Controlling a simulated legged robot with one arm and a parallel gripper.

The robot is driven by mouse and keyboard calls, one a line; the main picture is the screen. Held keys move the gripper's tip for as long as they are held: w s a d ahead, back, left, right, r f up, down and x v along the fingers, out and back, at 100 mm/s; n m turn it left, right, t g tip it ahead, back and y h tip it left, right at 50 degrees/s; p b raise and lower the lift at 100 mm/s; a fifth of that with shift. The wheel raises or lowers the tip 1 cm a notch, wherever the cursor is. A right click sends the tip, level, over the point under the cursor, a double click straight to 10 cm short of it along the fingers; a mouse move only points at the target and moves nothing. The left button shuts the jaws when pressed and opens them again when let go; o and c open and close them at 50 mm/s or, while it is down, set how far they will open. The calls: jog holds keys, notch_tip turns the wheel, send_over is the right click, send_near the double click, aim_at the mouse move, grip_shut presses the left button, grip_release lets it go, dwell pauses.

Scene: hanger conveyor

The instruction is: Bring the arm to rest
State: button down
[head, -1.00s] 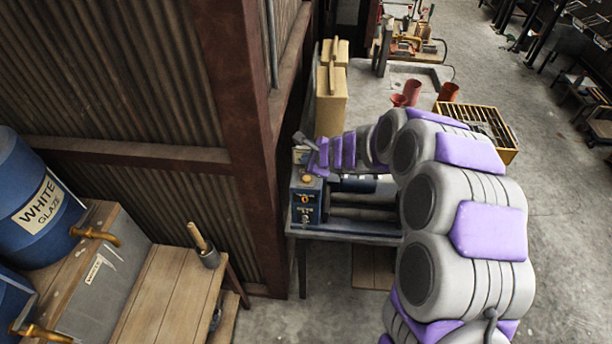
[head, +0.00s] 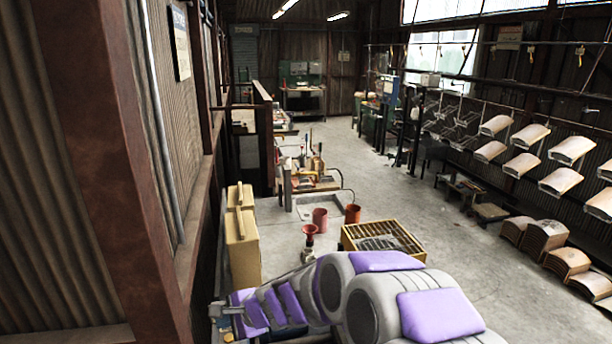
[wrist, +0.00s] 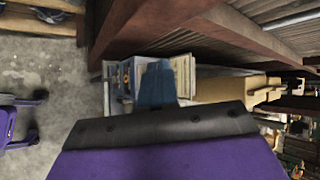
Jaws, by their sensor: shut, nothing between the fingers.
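My arm, grey with purple pads, reaches from the bottom right of the head view toward the left. My gripper (head: 222,310) is at its far end, low in the head view, above the bench by the wall post. In the wrist view the shut fingers (wrist: 157,84) stick out past a black band and purple casing. Nothing is held. The bench under the gripper is mostly hidden by my arm in the head view.
A rusty post (head: 105,150) and corrugated wall stand close left of the arm. Tan boxes (head: 242,240), a red funnel (head: 309,232), red cups (head: 320,219) and a slatted crate (head: 383,237) lie beyond. Open concrete floor (head: 480,250) is to the right.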

jog(key=s+d+f+n+g+h+b, duration=0.2)
jog(key=s+d+f+n+h+b, duration=0.1)
jog(key=s+d, duration=1.3)
jog(key=s+d+f+n+g+h+b, duration=0.3)
jog(key=s+d+n+h+b, duration=0.2)
jog(key=s+d, duration=1.2)
jog(key=s+n+b, duration=0.2)
jog(key=n, duration=0.1)
jog(key=shift+s+d+f+g+h, duration=0.25)
jog(key=shift+s+g+h, duration=0.05)
jog(key=shift+s+h, duration=0.1)
